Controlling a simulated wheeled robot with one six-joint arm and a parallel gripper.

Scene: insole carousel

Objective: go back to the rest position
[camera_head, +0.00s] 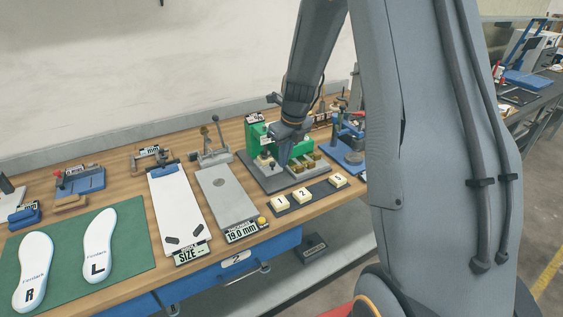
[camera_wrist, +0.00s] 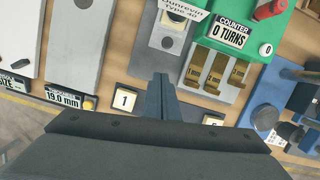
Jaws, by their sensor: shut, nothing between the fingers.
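My gripper (camera_head: 283,162) hangs over the workbench in front of the green machine (camera_head: 257,134). In the wrist view my gripper (camera_wrist: 161,80) has its fingers together with nothing between them. The fingers point toward the grey base plate (camera_wrist: 147,62) of the green machine, whose counter sign (camera_wrist: 230,32) reads 0 TURNS. Another numbered button is mostly hidden behind my gripper body. I cannot tell the exact gap between fingertips and bench.
Buttons 1, 2 (camera_head: 302,191) and 3 line the bench front. Left are a grey plate marked 19.0 mm (camera_head: 226,196), a white size board (camera_head: 178,206), and insoles R (camera_head: 33,270) and L (camera_head: 99,245) on a green mat (camera_head: 138,248). A blue fixture (camera_head: 350,155) stands right.

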